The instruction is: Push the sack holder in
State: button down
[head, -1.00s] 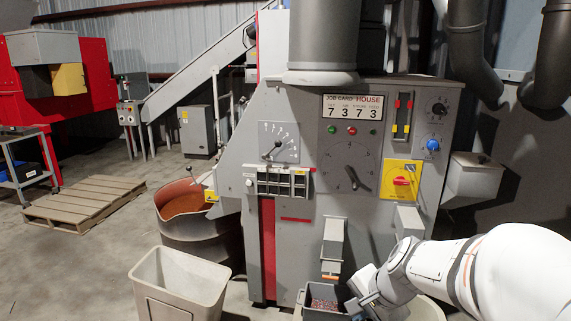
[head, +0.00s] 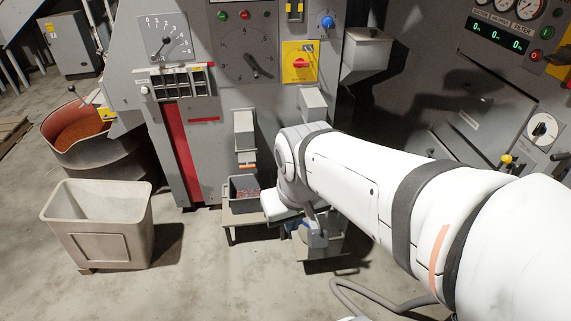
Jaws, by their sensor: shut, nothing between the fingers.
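My gripper (head: 314,236) points down beside the foot of the grey machine, partly hidden by my own arm; it looks shut and empty. A low pale, box-like thing (head: 328,246) stands at the gripper, below the right-hand spout (head: 313,104). It may be the sack holder, but my arm covers most of it. I cannot tell whether the gripper touches it, or how far out it stands. To its left, a grey bin (head: 238,190) with reddish scrap sits on a low stand (head: 229,221) under the left spout (head: 244,130).
A beige waste bin (head: 98,231) stands on the floor at the left. A drum (head: 82,150) of orange-brown granules is behind it. A grey hose (head: 372,301) lies on the floor below my arm. Bare concrete lies in front of the stand.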

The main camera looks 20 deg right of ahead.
aim_at(334, 222)
jog(key=z, duration=1.4)
jog(key=k, duration=0.55)
jog(key=u, duration=0.35)
jog(key=i, duration=0.5)
jog(key=u, duration=0.05)
